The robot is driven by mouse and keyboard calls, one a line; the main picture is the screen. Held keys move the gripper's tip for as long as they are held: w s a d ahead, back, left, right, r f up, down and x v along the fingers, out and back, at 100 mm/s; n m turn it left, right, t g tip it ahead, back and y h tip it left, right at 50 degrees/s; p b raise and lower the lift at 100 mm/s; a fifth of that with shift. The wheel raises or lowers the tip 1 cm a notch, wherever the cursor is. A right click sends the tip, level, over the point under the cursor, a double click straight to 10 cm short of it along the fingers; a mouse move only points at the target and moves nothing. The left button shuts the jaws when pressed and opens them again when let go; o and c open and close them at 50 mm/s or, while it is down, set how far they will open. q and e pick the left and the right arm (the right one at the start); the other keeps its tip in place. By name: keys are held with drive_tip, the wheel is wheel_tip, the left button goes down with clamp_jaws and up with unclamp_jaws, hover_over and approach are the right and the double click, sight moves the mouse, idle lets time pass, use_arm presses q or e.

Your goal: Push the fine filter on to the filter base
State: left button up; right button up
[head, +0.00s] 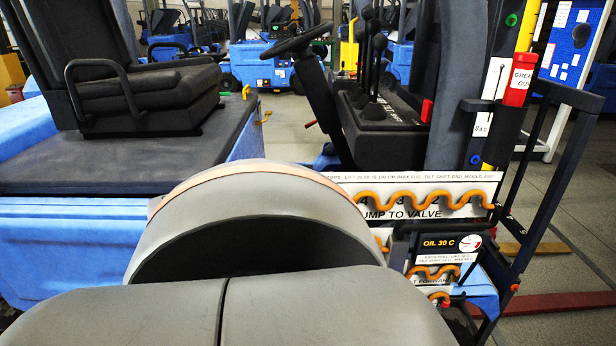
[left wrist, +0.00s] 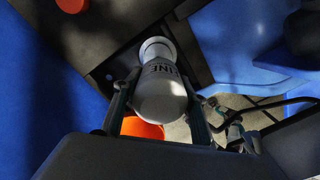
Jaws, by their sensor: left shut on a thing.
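The fine filter (left wrist: 162,95) is a white cylinder with dark lettering, partly readable as "INE", in the middle of the left wrist view. My left gripper (left wrist: 158,80) is shut on it, one dark green finger on each side. The filter's far end has a pale ring and lies against or close in front of a black surface (left wrist: 112,35). I cannot tell whether it touches. The filter base is not clearly made out; it may be hidden behind the filter. In the head view, my own grey arm parts cover the lower middle, and neither gripper nor the filter shows.
The head view shows a blue truck with a black seat (head: 140,90), levers (head: 375,60), orange hoses (head: 420,198) and a dark frame (head: 545,190) at the right.

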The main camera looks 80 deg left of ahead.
use_arm(q)
drive_tip(key=shift+w+a, duration=0.1)
drive_tip(key=shift+a, duration=0.3)
drive_tip(key=shift+f, duration=0.1)
drive_tip(key=shift+f+b, duration=0.75)
drive_tip(key=shift+b, duration=0.2)
drive_tip(key=shift+f, duration=0.3)
drive_tip(key=shift+f+b, duration=0.1)
drive_tip(key=shift+b, duration=0.3)
use_arm(e)
drive_tip(key=shift+x, duration=0.85)
use_arm(q)
drive_tip(key=shift+p, duration=0.35)
use_arm(e)
drive_tip(key=shift+s, duration=0.5)
drive_tip(key=shift+w, duration=0.25)
